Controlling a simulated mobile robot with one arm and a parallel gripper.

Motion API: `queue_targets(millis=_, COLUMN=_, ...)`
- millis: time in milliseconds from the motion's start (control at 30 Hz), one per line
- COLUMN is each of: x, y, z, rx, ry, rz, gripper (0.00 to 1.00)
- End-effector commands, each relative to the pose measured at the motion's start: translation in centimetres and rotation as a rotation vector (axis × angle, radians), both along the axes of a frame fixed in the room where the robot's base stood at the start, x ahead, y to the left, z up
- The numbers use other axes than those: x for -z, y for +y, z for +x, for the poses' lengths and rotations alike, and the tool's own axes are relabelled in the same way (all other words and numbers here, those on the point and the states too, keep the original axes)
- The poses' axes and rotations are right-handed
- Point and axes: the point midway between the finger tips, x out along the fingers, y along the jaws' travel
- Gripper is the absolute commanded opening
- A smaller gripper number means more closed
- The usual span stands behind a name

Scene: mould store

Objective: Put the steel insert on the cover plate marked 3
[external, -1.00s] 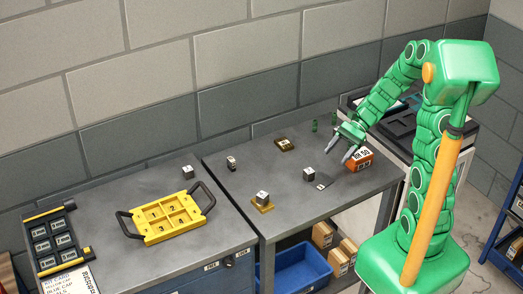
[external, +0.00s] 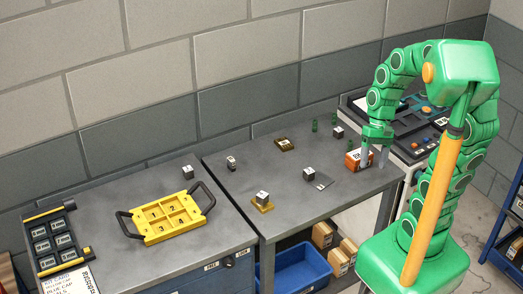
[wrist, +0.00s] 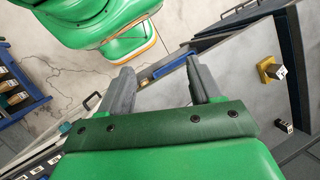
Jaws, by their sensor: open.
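Several small grey cubes with pale marked tops stand on the benches; I cannot tell which is the steel insert. One (external: 262,196) sits on a yellow plate (external: 267,208). One (external: 309,173) stands at the edge of a flat grey plate (external: 322,182). Others stand at the back left (external: 231,162) and back right (external: 338,132) of the right bench. The number 3 is not readable on any plate.
The orange box (external: 353,160) stands close left of my gripper. Green pegs (external: 315,126) stand at the back. On the left bench are a yellow tray (external: 167,218) with numbered compartments, a cube (external: 187,172) and a black rack (external: 55,240). A blue bin (external: 302,268) is below.

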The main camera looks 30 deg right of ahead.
Motion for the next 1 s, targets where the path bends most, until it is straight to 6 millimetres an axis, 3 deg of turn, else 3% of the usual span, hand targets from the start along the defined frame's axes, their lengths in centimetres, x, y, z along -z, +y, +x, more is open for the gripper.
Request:
queue_targets(millis=433, x=-2.6, y=-4.1, z=-5.4, rx=-0.260, ry=-0.166, rz=-0.201, gripper=0.64)
queue_targets(millis=1000, x=-3.0, y=-5.1, z=-6.4, rx=-0.309, ry=-0.193, rz=-0.241, gripper=0.64)
